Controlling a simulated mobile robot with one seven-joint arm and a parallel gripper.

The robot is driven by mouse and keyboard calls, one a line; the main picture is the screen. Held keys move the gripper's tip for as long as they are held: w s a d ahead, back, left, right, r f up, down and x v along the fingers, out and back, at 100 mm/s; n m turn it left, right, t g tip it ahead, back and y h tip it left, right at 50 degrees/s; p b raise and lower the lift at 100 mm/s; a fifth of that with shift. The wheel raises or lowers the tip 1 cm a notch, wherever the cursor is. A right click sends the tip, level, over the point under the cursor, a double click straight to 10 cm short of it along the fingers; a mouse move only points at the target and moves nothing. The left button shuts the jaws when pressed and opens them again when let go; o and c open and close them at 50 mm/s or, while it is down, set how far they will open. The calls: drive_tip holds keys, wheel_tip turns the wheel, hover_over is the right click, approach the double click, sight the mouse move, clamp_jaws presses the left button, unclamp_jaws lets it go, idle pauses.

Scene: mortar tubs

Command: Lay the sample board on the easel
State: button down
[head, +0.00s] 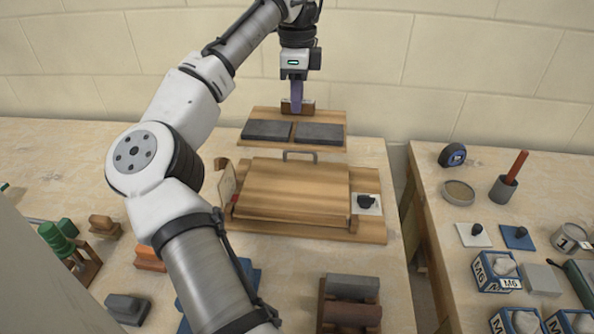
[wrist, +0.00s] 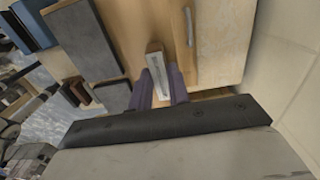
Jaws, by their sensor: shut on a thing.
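The sample board (head: 262,114) is a wooden panel with two dark grey slabs (head: 267,130) side by side on it. My gripper (head: 296,104) is shut on the wooden grip block at its far edge. The board appears held above and behind the easel, tilted towards the head camera. The easel (head: 295,190) is a wooden stand with a broad sloping panel on a base. In the wrist view my purple fingers (wrist: 161,84) close on the grip block (wrist: 156,66), and a slab (wrist: 85,40) shows beside them. The board's underside is hidden.
A metal handle (head: 300,154) stands at the easel's back edge. A black-knobbed pale plate (head: 366,204) sits at its right. Grey and brown blocks (head: 351,300) stand in front. A gap separates the right-hand table (head: 440,230), which holds a tape measure (head: 452,155) and boxes. A wall stands behind.

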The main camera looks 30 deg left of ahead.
sight(297, 119)
wheel_tip(297, 119, down, 17)
drive_tip(key=shift+f+p, duration=0.15)
drive_tip(key=shift+p, duration=0.6)
drive_tip(key=shift+f, duration=0.15)
drive_tip(key=c, duration=1.3)
unclamp_jaws()
wheel_tip(297, 119, up, 12)
drive_tip(key=shift+r+b, duration=0.15)
drive_tip(key=shift+b, duration=0.6)
